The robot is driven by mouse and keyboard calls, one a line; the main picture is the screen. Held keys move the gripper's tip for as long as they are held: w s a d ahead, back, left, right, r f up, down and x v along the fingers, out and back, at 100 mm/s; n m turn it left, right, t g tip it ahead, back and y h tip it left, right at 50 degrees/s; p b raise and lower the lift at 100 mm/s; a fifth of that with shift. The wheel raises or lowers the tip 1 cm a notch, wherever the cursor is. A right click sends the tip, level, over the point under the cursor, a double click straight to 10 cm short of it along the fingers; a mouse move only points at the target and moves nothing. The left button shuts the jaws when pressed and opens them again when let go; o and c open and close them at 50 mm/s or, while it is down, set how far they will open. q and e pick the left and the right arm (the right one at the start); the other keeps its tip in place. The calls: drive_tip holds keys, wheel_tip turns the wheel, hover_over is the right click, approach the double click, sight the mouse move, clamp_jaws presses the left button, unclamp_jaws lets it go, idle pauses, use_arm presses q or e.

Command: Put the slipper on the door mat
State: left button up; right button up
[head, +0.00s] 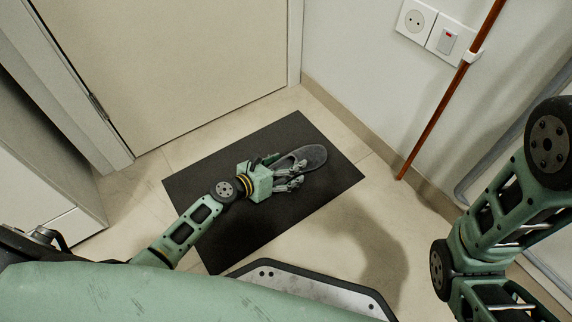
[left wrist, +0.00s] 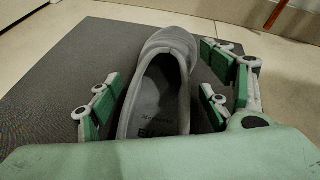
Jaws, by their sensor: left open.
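The grey slipper (head: 312,157) lies on the dark door mat (head: 240,222), toward the mat's right side in the head view. In the left wrist view the slipper (left wrist: 160,95) shows its open heel toward me and its toe away, with the mat (left wrist: 60,100) under and around it. My left gripper (head: 287,172) is low over the mat at the slipper's heel end. Its fingers are open, on both sides of the slipper, with gaps visible in the left wrist view (left wrist: 160,105). The heel's near edge is hidden by the gripper body. My right gripper is out of view.
A closed door (head: 170,60) stands behind the mat. A red-brown pipe (head: 440,110) runs down the right wall near white sockets (head: 430,32). A cabinet (head: 40,150) is at the left. My right arm is at the right edge.

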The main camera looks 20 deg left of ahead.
use_arm(q)
drive_tip(key=p+v, duration=0.4)
drive_tip(key=v, duration=0.7)
drive_tip(key=shift+s+r+p, duration=0.15)
drive_tip(key=shift+p, duration=0.15)
drive_tip(key=shift+s+a, duration=0.2)
drive_tip(key=shift+s, duration=0.1)
